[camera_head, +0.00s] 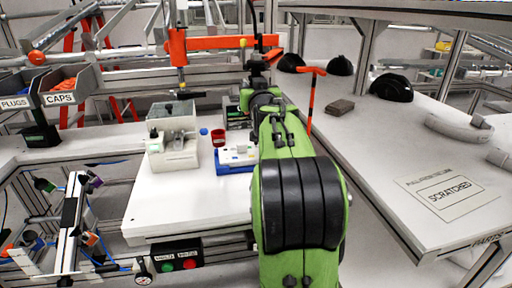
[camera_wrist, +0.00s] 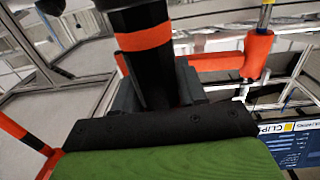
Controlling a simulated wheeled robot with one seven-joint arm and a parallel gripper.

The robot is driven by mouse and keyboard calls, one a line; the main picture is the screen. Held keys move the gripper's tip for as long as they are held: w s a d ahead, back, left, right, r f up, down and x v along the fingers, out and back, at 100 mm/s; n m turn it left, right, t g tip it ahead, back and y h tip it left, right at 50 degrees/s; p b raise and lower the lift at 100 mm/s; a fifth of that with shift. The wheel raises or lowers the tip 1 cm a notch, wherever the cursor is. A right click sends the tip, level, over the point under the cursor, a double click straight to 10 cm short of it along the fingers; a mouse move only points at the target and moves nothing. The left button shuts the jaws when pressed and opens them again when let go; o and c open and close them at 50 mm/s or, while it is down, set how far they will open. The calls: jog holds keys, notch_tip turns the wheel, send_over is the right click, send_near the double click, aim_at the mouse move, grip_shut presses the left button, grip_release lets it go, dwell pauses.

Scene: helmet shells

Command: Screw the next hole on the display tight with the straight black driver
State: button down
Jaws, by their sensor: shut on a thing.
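My gripper (camera_wrist: 190,88) is shut on a straight black driver (camera_wrist: 149,72) with orange bands, seen in the wrist view. The driver runs up past the fingers and out of the top of the picture; its tip does not show. In the head view, my green arm reaches forward over the right side of the white workbench and hides part of it. A blue and white fixture (camera_head: 236,156) lies on the bench just left of my arm. I cannot make out a display or its screw holes there.
A pale box-shaped fixture (camera_head: 174,151) and a red cup (camera_head: 218,137) stand to the left. An orange overhead arm (camera_head: 220,43) carries a hanging tool (camera_head: 178,48). At right, a table (camera_head: 395,150) holds black helmet shells (camera_head: 391,87). An orange T-shaped bar (camera_head: 312,95) stands close beside my arm.

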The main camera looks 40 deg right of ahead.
aim_at(255, 72)
jog(key=shift+f, duration=0.95)
dwell(1.4)
jog(key=shift+r+p, duration=2.1)
jog(key=shift+r, duration=1.1)
